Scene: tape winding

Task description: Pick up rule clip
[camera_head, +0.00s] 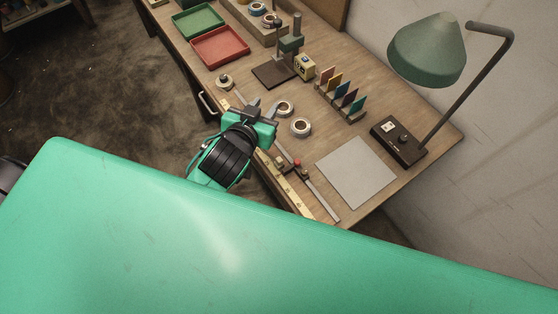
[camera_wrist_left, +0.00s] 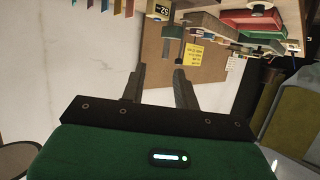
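A yellow rule with dark numbers (camera_head: 293,194) lies along the table's front edge, with a grey metal bar (camera_head: 320,192) beside it. A small brass and red piece (camera_head: 281,163), which looks like the rule clip, sits by the rule and bar; a second small red-topped piece (camera_head: 304,173) is just right of it. Whether they are one part I cannot tell. My left gripper (camera_head: 263,106) is left of and beyond them, over the table's front part. Its two grey fingers are apart with nothing between them, as the left wrist view (camera_wrist_left: 160,85) also shows. My right gripper is not in view.
Tape rolls (camera_head: 301,127) (camera_head: 285,108) lie close to the left gripper. A grey sheet (camera_head: 356,172), a lamp base (camera_head: 398,140) and a rack of coloured cards (camera_head: 340,95) stand to the right. A red tray (camera_head: 220,46) and green tray (camera_head: 198,20) are farther back.

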